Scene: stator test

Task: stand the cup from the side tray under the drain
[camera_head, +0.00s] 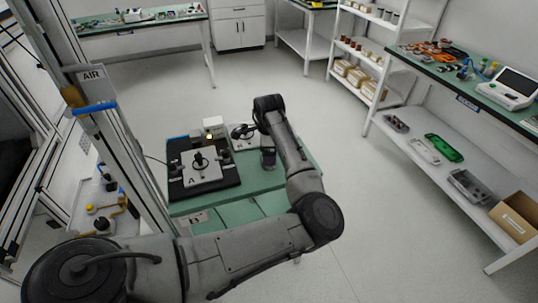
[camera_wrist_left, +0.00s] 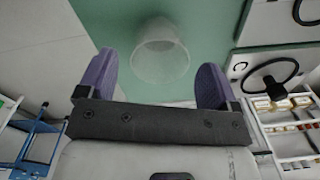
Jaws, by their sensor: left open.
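A translucent cup (camera_wrist_left: 160,55) stands on a green surface in the left wrist view, its round rim showing. My left gripper (camera_wrist_left: 158,68) is open, with its two purple fingers apart. The cup appears between and beyond the fingertips, and I see no contact. In the head view my left arm reaches over the green bench, and its gripper is not clearly seen. A small dark item (camera_head: 268,157) shows beside the arm there; I cannot tell what it is. I cannot make out the drain. My right gripper is not in view.
A black base with a grey fixture marked A (camera_head: 202,168) sits on the green bench (camera_head: 190,207). Another fixture (camera_head: 242,136) with a black handwheel is behind it, beside my arm. A white block (camera_head: 213,126) stands between them. Shelves stand at the right.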

